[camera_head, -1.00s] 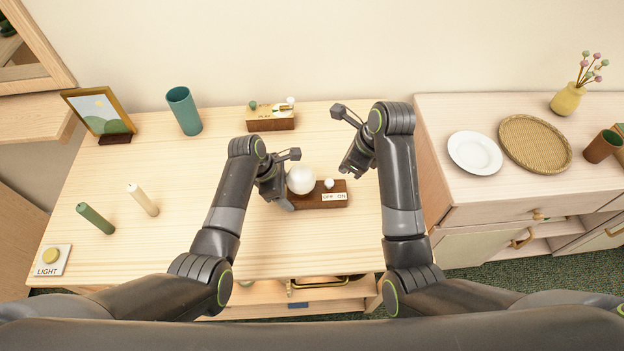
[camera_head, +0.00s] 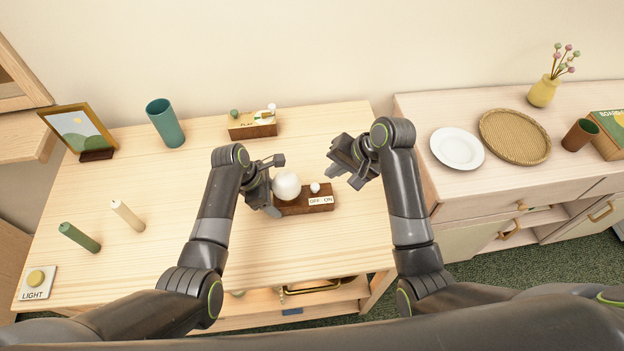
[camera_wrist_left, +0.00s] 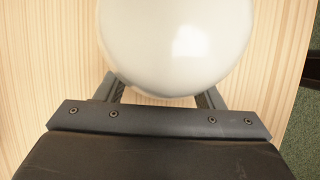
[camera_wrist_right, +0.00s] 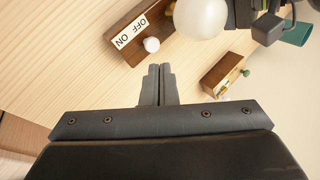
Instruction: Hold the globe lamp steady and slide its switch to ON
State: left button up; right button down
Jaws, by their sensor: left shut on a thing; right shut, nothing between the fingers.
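The globe lamp has a white ball (camera_head: 287,186) on a brown block base (camera_head: 292,206). A small white switch knob (camera_head: 315,188) stands on the base behind the OFF/ON label (camera_head: 320,200), on the OFF side. My left gripper (camera_head: 270,188) is shut on the lamp from the left; in the left wrist view the ball (camera_wrist_left: 175,40) hides its fingertips. My right gripper (camera_head: 339,167) is shut and empty, above and right of the base. In the right wrist view its closed fingertips (camera_wrist_right: 160,70) point toward the knob (camera_wrist_right: 151,45), apparently apart from it.
A box with small knobs (camera_head: 252,124) stands behind the lamp. A teal cup (camera_head: 165,123), picture frame (camera_head: 80,130), green candle (camera_head: 79,237), cream candle (camera_head: 127,215) and LIGHT button (camera_head: 36,280) are left. A plate (camera_head: 457,149) and woven tray (camera_head: 514,137) lie on the right cabinet.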

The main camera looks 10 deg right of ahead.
aim_at(315, 189)
jog(key=n, duration=0.6)
jog(key=n+y, duration=0.1)
jog(key=n, duration=0.5)
jog(key=d+n+y, duration=0.1)
jog(key=n, duration=0.4)
jog(key=shift+s+n+t, duration=0.15)
jog(key=shift+n+t, duration=0.15)
jog(key=shift+n, duration=0.1)
jog(key=x, duration=1)
jog(key=shift+d, duration=1.5)
